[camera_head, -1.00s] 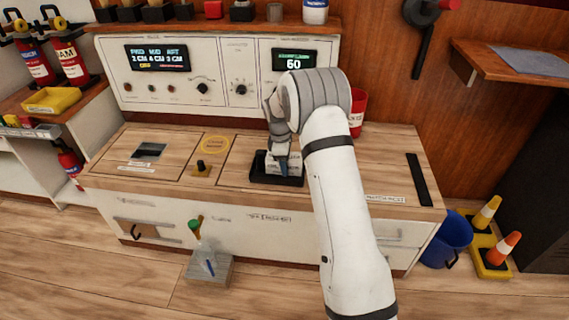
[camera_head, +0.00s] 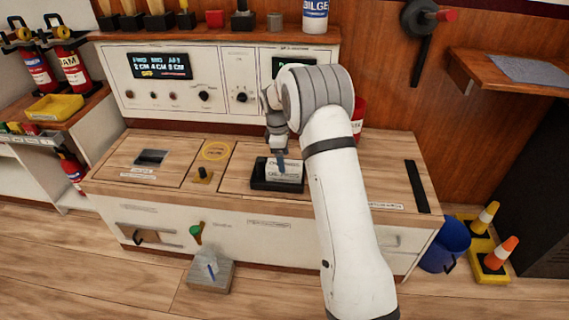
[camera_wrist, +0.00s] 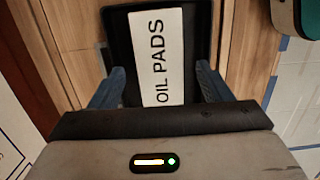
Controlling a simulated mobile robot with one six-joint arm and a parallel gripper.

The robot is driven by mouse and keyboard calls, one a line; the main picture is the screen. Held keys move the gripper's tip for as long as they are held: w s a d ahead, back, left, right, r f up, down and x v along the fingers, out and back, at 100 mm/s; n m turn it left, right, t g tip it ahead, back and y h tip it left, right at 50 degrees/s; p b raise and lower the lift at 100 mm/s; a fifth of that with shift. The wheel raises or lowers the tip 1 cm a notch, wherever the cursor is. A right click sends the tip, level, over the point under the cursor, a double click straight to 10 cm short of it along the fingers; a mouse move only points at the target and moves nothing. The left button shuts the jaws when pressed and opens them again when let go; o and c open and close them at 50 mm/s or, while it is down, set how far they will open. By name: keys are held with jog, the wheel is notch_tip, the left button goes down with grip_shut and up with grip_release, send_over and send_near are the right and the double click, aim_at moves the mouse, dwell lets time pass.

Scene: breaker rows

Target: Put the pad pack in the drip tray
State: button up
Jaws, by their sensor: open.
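The pad pack (camera_head: 285,170) is a white block with dark lettering, lying in the black drip tray (camera_head: 262,184) on the wooden counter. In the wrist view the pack (camera_wrist: 163,50) reads "OIL PADS" and lies inside the dark walls of the tray (camera_wrist: 117,30). My gripper (camera_head: 279,158) is just above the pack. In the wrist view my gripper (camera_wrist: 160,88) is open, its blue fingers standing apart on either side of the pack with gaps between. The near end of the pack is hidden by the gripper body.
A red cup (camera_head: 358,118) stands behind my arm. The control panel (camera_head: 150,90) rises at the back. The counter's right part is mostly clear.

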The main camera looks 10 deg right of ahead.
jog(key=r, duration=0.2)
jog(key=r+p, duration=0.1)
jog(key=r, duration=0.3)
jog(key=shift+a+r+p, duration=0.15)
jog(key=shift+a+p, duration=0.15)
jog(key=shift+a, duration=0.05)
jog(key=s+d+r+m, duration=0.1)
jog(key=s+r+m, duration=0.75)
jog(key=s, duration=0.75)
jog(key=s+r+m+t+y, duration=0.1)
jog(key=s+m, duration=0.5)
jog(key=s, duration=1.5)
jog(key=shift+s+r+t, duration=0.2)
jog(key=shift+s+t, duration=0.1)
jog(key=shift+s, duration=0.1)
jog(key=shift+d, duration=0.1)
jog(key=shift+c, duration=0.3)
